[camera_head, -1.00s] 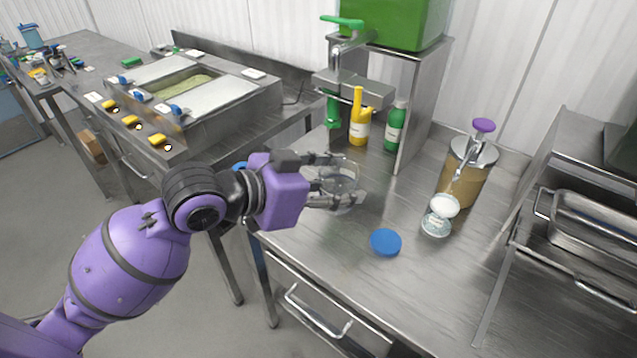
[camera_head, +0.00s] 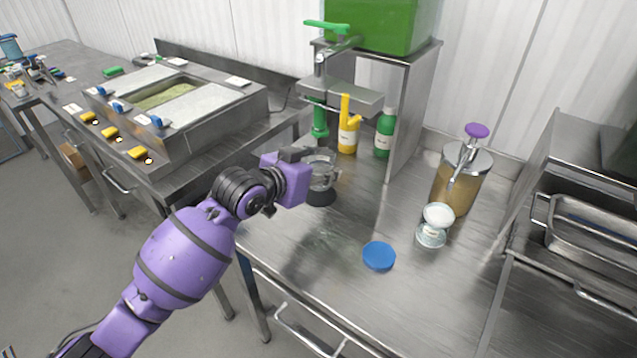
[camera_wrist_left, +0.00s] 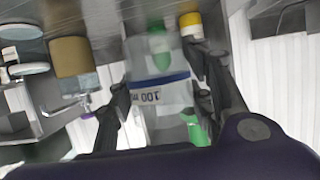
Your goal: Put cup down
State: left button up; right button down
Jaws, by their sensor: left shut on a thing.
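My left gripper (camera_head: 322,178) is shut on a clear cup (camera_head: 321,163) above the steel counter, in front of the green dispenser nozzle. In the left wrist view, the gripper (camera_wrist_left: 163,100) has a finger on each side of the cup (camera_wrist_left: 158,92), which shows a blue band and a "100" marking. A dark patch lies directly under the cup in the head view; I cannot tell whether the cup touches the counter. My right gripper is not in view.
A yellow bottle (camera_head: 348,138) and a green bottle (camera_head: 385,135) stand behind the cup. A blue lid (camera_head: 379,256) lies on the counter (camera_head: 320,255). A pump jar (camera_head: 462,180) and a small white-topped container (camera_head: 438,216) are to the right.

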pick_arm(q)
jog(key=w+f+b, duration=0.1)
jog(key=w+f, duration=0.5)
jog(key=f, duration=0.1)
jog(key=shift+w, duration=0.3)
jog(key=shift+s+f, duration=0.1)
jog(key=shift+f, duration=1.2)
jog(key=shift+f, duration=0.25)
jog(key=o, duration=1.1)
jog(key=shift+r, duration=0.1)
jog(key=shift+r, duration=0.1)
jog(key=shift+s+a+r, duration=0.1)
jog(key=shift+a+r, duration=0.1)
jog(key=v, duration=1.1)
jog(key=shift+s+a, duration=0.15)
jog(key=shift+s, duration=0.15)
